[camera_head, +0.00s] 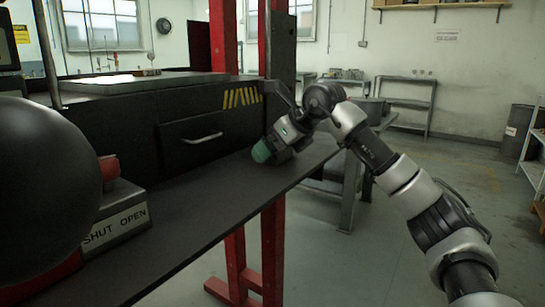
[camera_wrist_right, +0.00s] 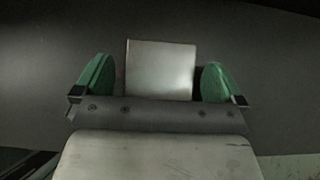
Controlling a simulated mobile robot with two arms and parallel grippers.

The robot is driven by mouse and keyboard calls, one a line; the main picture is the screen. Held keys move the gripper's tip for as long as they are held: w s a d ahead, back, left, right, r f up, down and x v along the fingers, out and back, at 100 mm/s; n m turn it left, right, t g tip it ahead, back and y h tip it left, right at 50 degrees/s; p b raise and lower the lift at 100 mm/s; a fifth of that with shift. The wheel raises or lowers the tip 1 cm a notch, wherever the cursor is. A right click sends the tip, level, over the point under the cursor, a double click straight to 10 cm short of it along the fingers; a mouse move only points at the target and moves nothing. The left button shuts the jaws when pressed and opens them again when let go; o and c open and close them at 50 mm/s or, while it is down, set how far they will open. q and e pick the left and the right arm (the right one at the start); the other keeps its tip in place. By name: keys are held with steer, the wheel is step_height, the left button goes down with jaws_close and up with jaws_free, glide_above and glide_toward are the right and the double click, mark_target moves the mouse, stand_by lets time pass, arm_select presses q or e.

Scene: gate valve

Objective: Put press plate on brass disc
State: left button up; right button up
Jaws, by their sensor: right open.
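The press plate (camera_wrist_right: 160,68) is a flat, square, pale metal plate in the right wrist view. It lies on a dark surface between the two green fingertips of my right gripper (camera_wrist_right: 157,84), with a gap on each side. My right gripper is open. In the head view my right gripper (camera_head: 263,152) reaches down to the dark bench top, and the plate cannot be made out there. I cannot make out the brass disc in either view. My left gripper is not in view.
The dark bench top (camera_head: 215,205) is mostly clear in front of a drawer (camera_head: 205,137). A block marked "SHUT OPEN" (camera_head: 117,224) stands at the left, beside a large dark rounded shape (camera_head: 45,185). Red posts (camera_head: 272,245) stand at the bench. Shelves (camera_head: 408,105) stand farther back.

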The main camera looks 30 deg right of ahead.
steer(key=shift+c, duration=1.1)
steer(key=c, duration=1.5)
steer(key=shift+r, duration=0.15)
jaws_close()
steer(key=shift+r, duration=0.1)
